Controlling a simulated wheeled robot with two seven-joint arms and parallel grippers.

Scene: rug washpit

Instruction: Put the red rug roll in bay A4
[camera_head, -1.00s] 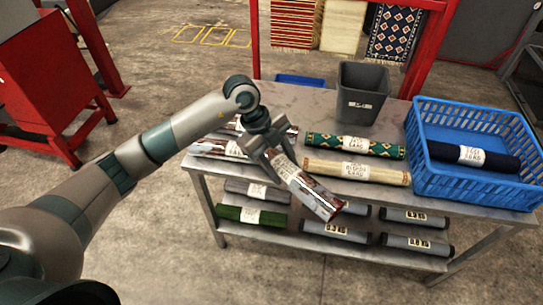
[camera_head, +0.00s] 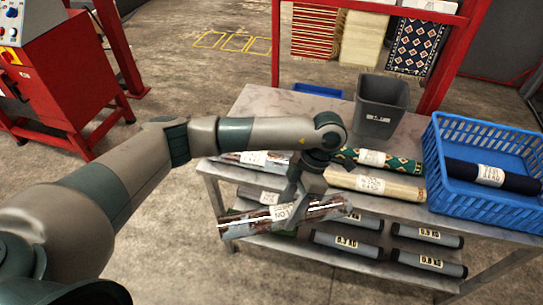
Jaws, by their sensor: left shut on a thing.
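My left gripper (camera_head: 287,203) is shut on a red, grey and white mottled rug roll (camera_head: 325,207) with a white paper label. The roll is held nearly level in front of the table's front edge, above the level of the lower shelf. Its label is only partly readable. Another roll (camera_head: 232,157) with a white label lies on the table top (camera_head: 277,103), partly hidden behind my left arm. No sign marked A4 can be made out. My right gripper is out of view.
A green patterned roll (camera_head: 405,164) and a cream roll (camera_head: 402,189) lie on the table. A dark bin (camera_head: 380,101) and a blue crate (camera_head: 478,206) holding a navy roll stand there too. Grey rolls (camera_head: 346,244) fill the lower shelf. Yellow outlines (camera_head: 232,42) mark the floor behind.

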